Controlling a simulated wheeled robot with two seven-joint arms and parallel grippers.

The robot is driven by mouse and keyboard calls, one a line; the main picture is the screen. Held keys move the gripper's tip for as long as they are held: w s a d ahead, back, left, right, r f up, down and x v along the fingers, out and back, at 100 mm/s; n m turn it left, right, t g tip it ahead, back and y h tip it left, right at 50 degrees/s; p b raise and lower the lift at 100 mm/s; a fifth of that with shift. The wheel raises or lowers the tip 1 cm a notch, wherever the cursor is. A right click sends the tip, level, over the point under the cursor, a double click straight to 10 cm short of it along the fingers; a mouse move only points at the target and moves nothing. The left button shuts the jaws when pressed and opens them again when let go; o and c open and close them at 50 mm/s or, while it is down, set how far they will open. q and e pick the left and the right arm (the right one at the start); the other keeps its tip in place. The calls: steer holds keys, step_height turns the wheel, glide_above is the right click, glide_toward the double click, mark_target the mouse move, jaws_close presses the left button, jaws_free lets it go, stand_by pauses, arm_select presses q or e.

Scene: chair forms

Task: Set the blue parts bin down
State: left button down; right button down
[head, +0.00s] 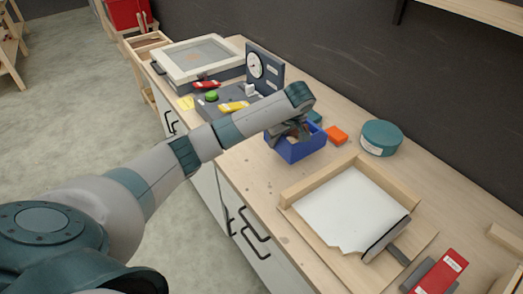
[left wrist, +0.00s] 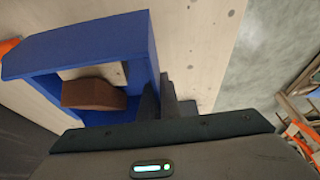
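My left gripper (head: 292,131) is over the bin's near left side. In the left wrist view the bin (left wrist: 95,45) is open-topped with a brown block (left wrist: 95,94) inside. The left fingers (left wrist: 160,97) are close together with the bin's side wall between them, one inside and one outside. The bin's far interior is partly hidden by the gripper. My right gripper is not in view.
A wooden frame with a white sheet (head: 345,207) lies right of the bin. An orange block (head: 337,134) and a round teal tin (head: 381,138) stand behind it. A gauge panel (head: 264,68) and red and yellow items are farther left.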

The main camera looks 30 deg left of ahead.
arm_select(q)
steer(key=a+f, duration=0.1)
steer(key=a+f+p, duration=0.1)
steer(key=a, duration=0.1)
steer(key=s+a+f, duration=0.1)
steer(key=a, duration=0.1)
steer(key=shift+f+p, duration=0.5)
steer(key=shift+f, duration=0.1)
step_height(320, 180, down, 2)
steer(key=shift+f+p, duration=0.1)
steer(key=shift+p, duration=0.25)
steer(key=shift+f, duration=0.3)
steer(key=shift+f, duration=0.1)
steer(key=c, duration=2)
jaws_free()
steer(key=shift+c, duration=0.2)
steer(key=shift+o, duration=0.2)
